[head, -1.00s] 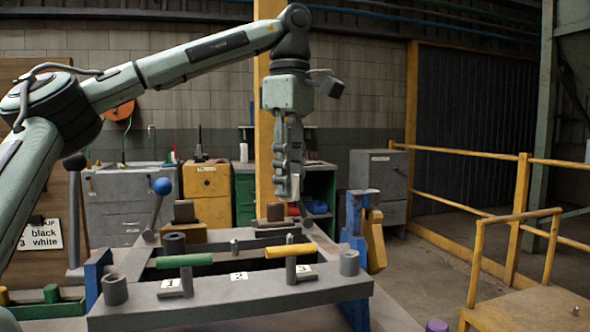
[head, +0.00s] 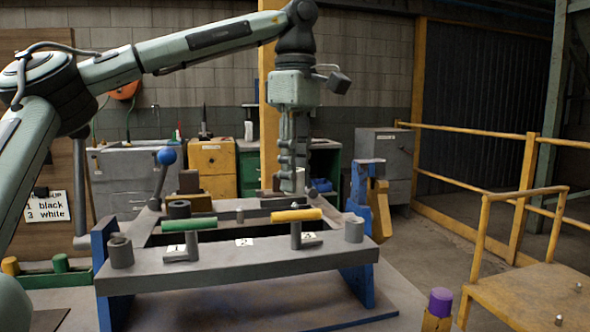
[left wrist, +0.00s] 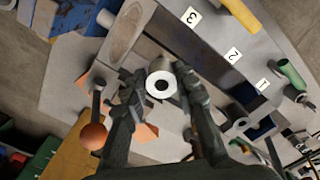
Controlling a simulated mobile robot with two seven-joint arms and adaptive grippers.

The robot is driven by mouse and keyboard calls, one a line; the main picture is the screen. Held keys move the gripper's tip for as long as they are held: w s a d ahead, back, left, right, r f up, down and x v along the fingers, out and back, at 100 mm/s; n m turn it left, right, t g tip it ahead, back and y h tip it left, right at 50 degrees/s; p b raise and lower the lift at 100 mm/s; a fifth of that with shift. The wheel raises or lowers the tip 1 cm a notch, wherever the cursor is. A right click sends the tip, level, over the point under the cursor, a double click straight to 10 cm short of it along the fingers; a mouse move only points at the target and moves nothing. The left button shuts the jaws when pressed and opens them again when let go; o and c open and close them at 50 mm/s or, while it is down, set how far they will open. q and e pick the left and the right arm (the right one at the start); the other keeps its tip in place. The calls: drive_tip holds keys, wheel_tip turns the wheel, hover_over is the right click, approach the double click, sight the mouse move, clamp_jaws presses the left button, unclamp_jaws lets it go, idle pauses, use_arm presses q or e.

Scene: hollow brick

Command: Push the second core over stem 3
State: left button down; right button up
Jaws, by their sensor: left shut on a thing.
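My left gripper (head: 299,184) points down over the grey hollow-brick frame and is shut on a core. The left wrist view shows the core (left wrist: 161,75) end-on between the fingers (left wrist: 160,84), as a white ring with a dark hole. Label 3 (head: 310,239) is at the right of the grey front bar (head: 240,272), beside a post with a yellow handle (head: 297,215). My right gripper is out of view.
A blue-knobbed lever (head: 166,157) rises at the left of the frame, and a blue upright (head: 364,185) stands at its right. A purple-topped piece (head: 441,301) is in front, at the right. A yellow railing (head: 470,133) stands farther right. A sign (head: 47,207) reads "black" and "white".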

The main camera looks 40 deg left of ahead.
sight(295, 193)
use_arm(q)
drive_tip(key=shift+f+b, duration=1.15)
drive_tip(key=shift+f, duration=0.7)
idle(0.3)
drive_tip(key=c, duration=1.1)
unclamp_jaws()
drive_tip(key=shift+r, duration=0.1)
wheel_tip(295, 193, up, 12)
drive_tip(key=shift+f, duration=0.1)
